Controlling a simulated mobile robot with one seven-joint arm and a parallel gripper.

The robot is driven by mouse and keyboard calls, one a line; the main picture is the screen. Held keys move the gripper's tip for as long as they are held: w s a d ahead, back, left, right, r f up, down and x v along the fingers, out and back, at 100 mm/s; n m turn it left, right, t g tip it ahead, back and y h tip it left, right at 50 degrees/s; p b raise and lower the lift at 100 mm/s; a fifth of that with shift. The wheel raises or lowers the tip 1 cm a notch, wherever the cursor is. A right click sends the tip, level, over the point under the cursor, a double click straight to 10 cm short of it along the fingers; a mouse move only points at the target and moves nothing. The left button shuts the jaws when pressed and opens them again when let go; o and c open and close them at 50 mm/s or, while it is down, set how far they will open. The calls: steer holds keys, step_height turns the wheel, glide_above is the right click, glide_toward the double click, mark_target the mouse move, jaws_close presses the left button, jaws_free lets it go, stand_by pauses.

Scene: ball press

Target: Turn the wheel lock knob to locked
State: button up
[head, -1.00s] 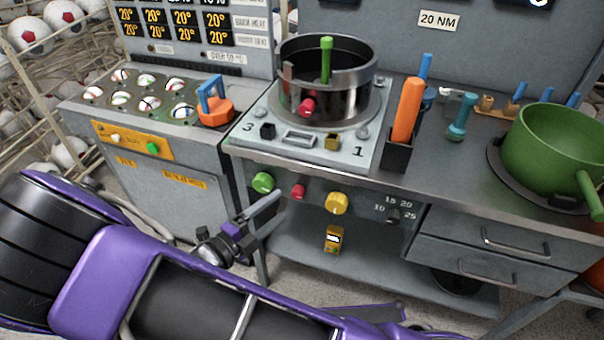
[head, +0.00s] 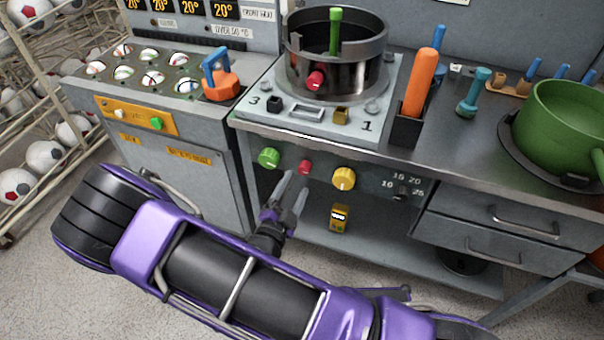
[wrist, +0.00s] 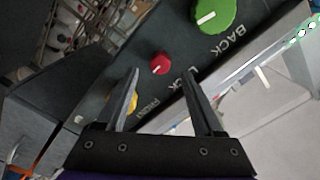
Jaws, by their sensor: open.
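The red knob (head: 305,167) sits on the grey front panel (head: 375,187) between a larger green knob (head: 269,158) and a yellow knob (head: 344,178). In the wrist view the red knob (wrist: 160,64) has a short white mark and the word LOCK beside it. The green knob (wrist: 214,14) is by BACK and the yellow knob (wrist: 132,103), partly hidden by a finger, is by FRONT. My gripper (head: 293,187) is open and empty in front of the panel, just below the red knob. In the wrist view the red knob shows between its fingertips, apart from them.
A yellow tag-like box (head: 339,218) hangs below the yellow knob. A small dark dial (head: 402,193) is further right, above drawers (head: 487,230). The press pot (head: 335,60) stands on the bench above the panel. A cabinet (head: 185,180) is at left.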

mark_target(302, 172)
steer(key=shift+x, duration=2.75)
jaws_close()
